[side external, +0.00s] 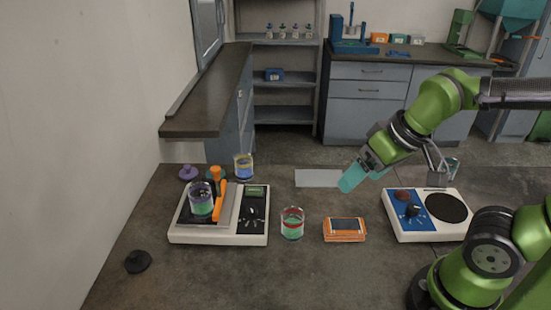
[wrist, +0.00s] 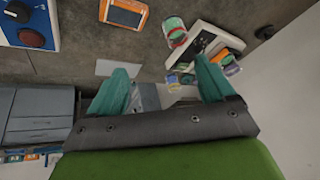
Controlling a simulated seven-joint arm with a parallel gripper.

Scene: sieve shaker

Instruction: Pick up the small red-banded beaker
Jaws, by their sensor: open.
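The red-banded beaker (side external: 292,223) stands upright on the dark bench, right of the sieve shaker, with green contents. In the wrist view the red-banded beaker (wrist: 176,36) is near the top, beyond my fingertips. My gripper (side external: 350,180) is open, with teal fingers, above the bench and apart from the beaker, up and to its right in the side view. In the wrist view nothing is held between the spread fingers of my gripper (wrist: 162,78).
The white shaker (side external: 218,239) carries another beaker (side external: 201,207) and an orange clamp. A yellow-banded beaker (side external: 243,171) stands behind it. An orange-cased device (side external: 345,237) lies right of the red-banded beaker, then a blue-and-white hotplate (side external: 430,232). A black knob (side external: 138,262) lies front left.

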